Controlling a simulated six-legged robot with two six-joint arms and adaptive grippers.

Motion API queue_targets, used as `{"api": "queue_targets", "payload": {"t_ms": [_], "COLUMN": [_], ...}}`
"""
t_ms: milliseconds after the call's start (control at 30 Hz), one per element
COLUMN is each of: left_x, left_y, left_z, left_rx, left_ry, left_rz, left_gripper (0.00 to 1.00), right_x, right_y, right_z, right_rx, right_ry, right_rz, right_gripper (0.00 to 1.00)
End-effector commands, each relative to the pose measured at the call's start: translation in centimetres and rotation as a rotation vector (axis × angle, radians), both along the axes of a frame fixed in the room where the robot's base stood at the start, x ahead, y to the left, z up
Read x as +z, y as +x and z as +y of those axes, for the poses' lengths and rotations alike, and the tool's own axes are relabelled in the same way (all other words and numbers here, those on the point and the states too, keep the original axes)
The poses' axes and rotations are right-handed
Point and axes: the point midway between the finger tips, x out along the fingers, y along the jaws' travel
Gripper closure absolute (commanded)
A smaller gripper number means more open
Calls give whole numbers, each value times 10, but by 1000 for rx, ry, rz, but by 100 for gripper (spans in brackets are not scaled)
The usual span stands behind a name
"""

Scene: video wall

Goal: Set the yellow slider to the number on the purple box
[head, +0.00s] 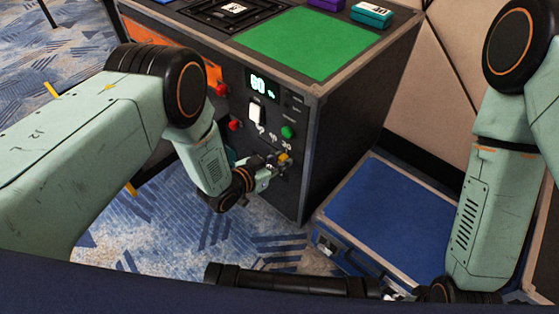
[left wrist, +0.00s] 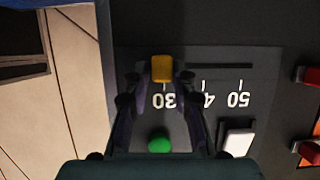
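The yellow slider (head: 284,157) sits on the dark front panel of the cabinet, beside the printed numbers. In the left wrist view the yellow slider (left wrist: 162,68) is at the 30 mark, and the 40 and 50 marks lie to its right. My left gripper (head: 270,164) is at the panel by the slider. In the wrist view its fingers (left wrist: 163,82) are apart, one on each side of the slider, with small gaps. The purple box (head: 327,4) is on the cabinet top, cut by the frame edge; no number on it is readable. My right gripper cannot be made out clearly.
The panel has a lit display (head: 262,86) that seems to read 60, a white switch (head: 257,112), a green button (head: 288,132) and red controls (head: 235,125). A teal box (head: 372,14) stands by a green mat (head: 310,42). A blue case (head: 390,215) lies right of the cabinet.

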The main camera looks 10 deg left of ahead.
Motion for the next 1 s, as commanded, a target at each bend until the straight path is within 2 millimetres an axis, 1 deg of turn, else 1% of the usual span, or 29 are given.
{"api": "queue_targets", "payload": {"t_ms": [33, 233, 467, 633, 767, 1000], "left_x": [-3, -2, -1, 1, 7, 23], "left_y": [-5, -4, -3, -7, -19, -50], "left_z": [-4, -3, -3, 0, 10, 32], "left_rx": [-11, -8, -4, -2, -2, -1], "left_ry": [1, 2, 2, 2, 3, 1], "left_rz": [7, 6, 4, 3, 5, 6], "left_gripper": [73, 57, 57, 57, 57, 57], "right_x": [0, 0, 0, 0, 0, 0], "right_y": [0, 0, 0, 0, 0, 0], "right_z": [0, 0, 0, 0, 0, 0], "right_rx": [0, 0, 0, 0, 0, 0], "right_ry": [0, 0, 0, 0, 0, 0], "right_rz": [0, 0, 0, 0, 0, 0], "right_gripper": [60, 60, 60, 60, 60, 60]}}
